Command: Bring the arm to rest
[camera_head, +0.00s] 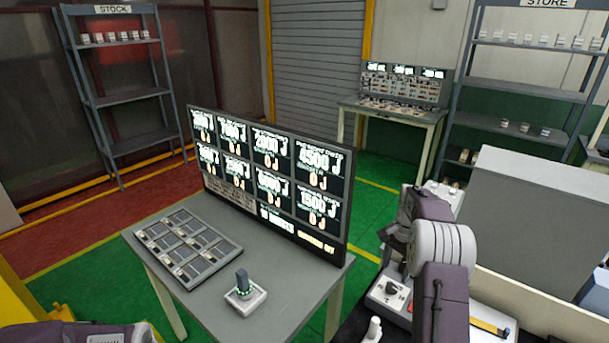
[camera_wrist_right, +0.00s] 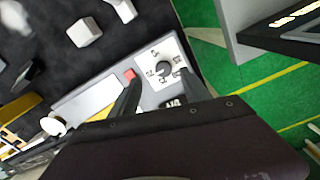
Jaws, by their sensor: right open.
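My right arm comes up from the lower right in the head view, and its gripper (camera_head: 397,238) hangs above a dark work surface, partly hidden by the wrist. In the right wrist view the two dark fingers (camera_wrist_right: 160,84) are apart with nothing held between them. Beyond them lies a white panel with a black dial (camera_wrist_right: 163,69), which also shows in the head view (camera_head: 392,288). A red button (camera_wrist_right: 129,75) is beside one finger; contact cannot be told. Part of my left arm shows at the lower left edge; its gripper is out of frame.
A grey table (camera_head: 205,308) carries a slotted tray (camera_head: 188,247), a white base with an upright dark piece (camera_head: 245,289), and a display board (camera_head: 268,182). A grey cabinet (camera_head: 540,215) stands right. Shelves (camera_head: 122,95) and a bench (camera_head: 385,108) stand behind.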

